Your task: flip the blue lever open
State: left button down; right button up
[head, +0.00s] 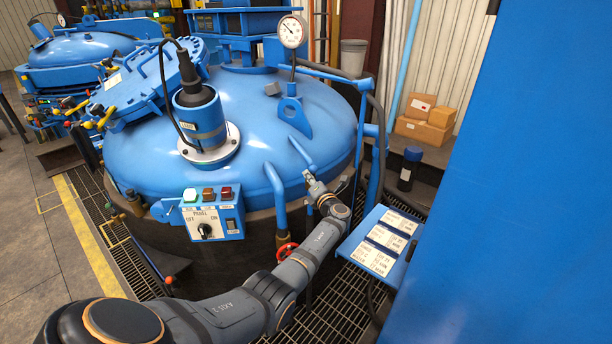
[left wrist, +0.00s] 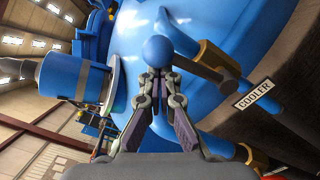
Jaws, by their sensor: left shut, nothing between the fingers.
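My left gripper (head: 308,175) is at the front right of the big blue furnace lid in the head view. In the left wrist view its fingertips (left wrist: 158,73) are together with nothing between them, just below the knob in the picture. I cannot tell whether they touch it. In the head view the lever is too small or hidden by the gripper to make out.
A COOLER label (left wrist: 254,95) is beside the lever. The blue lid (head: 235,110) carries a gauge (head: 291,32) and bent pipes (head: 275,190). A control panel (head: 212,222) stands left of my arm, a tray of cards (head: 383,240) right. A red ring (head: 286,252) is below.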

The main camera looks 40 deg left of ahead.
pick_arm(q)
jog(key=shift+w+d+r, duration=0.2)
jog(key=shift+w+d, duration=0.05)
jog(key=shift+w, duration=0.15)
dwell(0.4)
jog(key=s+d+f, duration=0.2)
jog(key=s+d, duration=0.3)
jog(key=s, duration=0.2)
jog(key=shift+s+d+p, duration=0.25)
jog(key=shift+d+p, duration=0.05)
jog(key=shift+p, duration=0.05)
dwell(0.5)
